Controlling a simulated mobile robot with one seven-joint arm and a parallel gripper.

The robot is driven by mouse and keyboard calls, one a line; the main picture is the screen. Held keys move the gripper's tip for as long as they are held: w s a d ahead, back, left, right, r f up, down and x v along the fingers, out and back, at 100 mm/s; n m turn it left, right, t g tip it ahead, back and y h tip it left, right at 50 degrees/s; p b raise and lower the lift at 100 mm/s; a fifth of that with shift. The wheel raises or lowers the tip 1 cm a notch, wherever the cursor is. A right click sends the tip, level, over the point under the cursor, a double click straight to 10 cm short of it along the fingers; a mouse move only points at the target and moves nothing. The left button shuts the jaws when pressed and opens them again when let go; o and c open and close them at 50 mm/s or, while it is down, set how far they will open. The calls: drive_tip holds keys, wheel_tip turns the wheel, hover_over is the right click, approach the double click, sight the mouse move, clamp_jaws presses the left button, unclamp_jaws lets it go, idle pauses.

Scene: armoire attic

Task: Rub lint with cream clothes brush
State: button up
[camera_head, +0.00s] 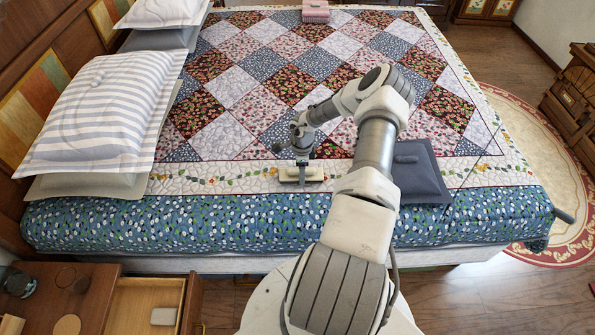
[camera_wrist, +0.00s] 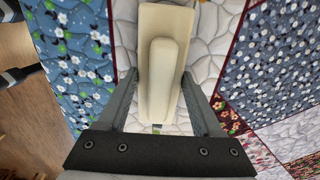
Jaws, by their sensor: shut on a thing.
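The cream clothes brush (camera_head: 312,173) is at the bed's near edge, over the pale floral border of the quilt. In the wrist view the brush (camera_wrist: 165,75) is a long cream block with a raised handle. My gripper (camera_head: 302,162) points down at it. In the wrist view my gripper's fingers (camera_wrist: 161,85) close on both sides of the handle. The brush's underside is hidden, and I cannot tell if it touches the quilt. I cannot make out any lint.
A dark blue-grey pad (camera_head: 422,178) with a small dark raised part lies right of the brush. Striped pillows (camera_head: 100,115) are at the left, and a pink box (camera_head: 315,11) is at the far end. An open drawer (camera_head: 145,300) is at lower left.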

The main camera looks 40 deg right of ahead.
sight(290, 169)
drive_tip(key=shift+s+d, duration=1.2)
drive_tip(key=shift+d, duration=0.3)
drive_tip(key=shift+f, duration=0.15)
drive_tip(key=shift+w+a+r, duration=0.1)
drive_tip(key=shift+w+a, duration=0.7)
drive_tip(key=shift+a, duration=0.25)
drive_tip(key=shift+w+a+r, duration=0.1)
drive_tip(key=shift+w+a, duration=0.7)
drive_tip(key=shift+a, duration=0.2)
drive_tip(key=shift+w+a, duration=0.8)
drive_tip(key=shift+a, duration=0.25)
drive_tip(key=shift+w+a+f, duration=0.1)
drive_tip(key=shift+w+a, duration=0.45)
drive_tip(key=shift+a, duration=0.2)
drive_tip(key=shift+w+a+f, duration=0.1)
drive_tip(key=shift+w+a, duration=0.45)
drive_tip(key=shift+a, duration=0.2)
drive_tip(key=shift+w+r, duration=0.1)
drive_tip(key=shift+w+d, duration=0.1)
